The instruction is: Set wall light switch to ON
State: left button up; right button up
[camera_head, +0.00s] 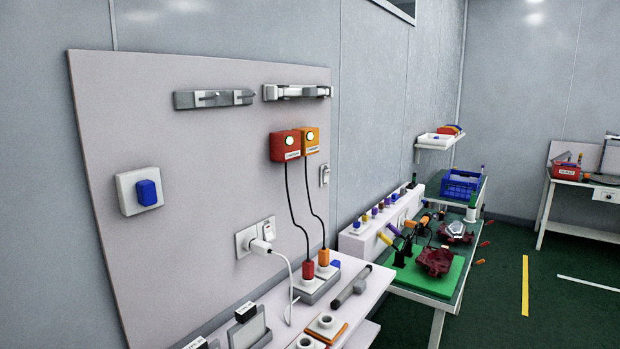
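Several switch-like fittings are on the pale upright panel (200,140). A white square plate with a raised blue rocker (148,192) is at the panel's left. A small white switch plate (325,175) is at its right edge, beside the orange box. A white wall socket (245,241) with a rocker switch beside it (268,230) sits lower down, with a white plug in it. I cannot tell which of these is the wall light switch, or their settings. Neither gripper is in view.
A shelf below the panel holds a grey-black tool (350,288). A bench with a green mat (432,283) stands beyond. Green floor at right is clear.

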aim_at(327, 172)
jog(key=z, duration=0.15)
jog(key=u, duration=0.65)
jog(key=i+l+u, duration=0.15)
jog(key=l+u, duration=0.15)
jog(key=i+l+u, duration=0.1)
jog(key=l+u, duration=0.25)
jog(key=l, duration=0.15)
jog(key=l+u, duration=0.3)
jog(key=l, duration=0.15)
jog(key=i, duration=0.05)
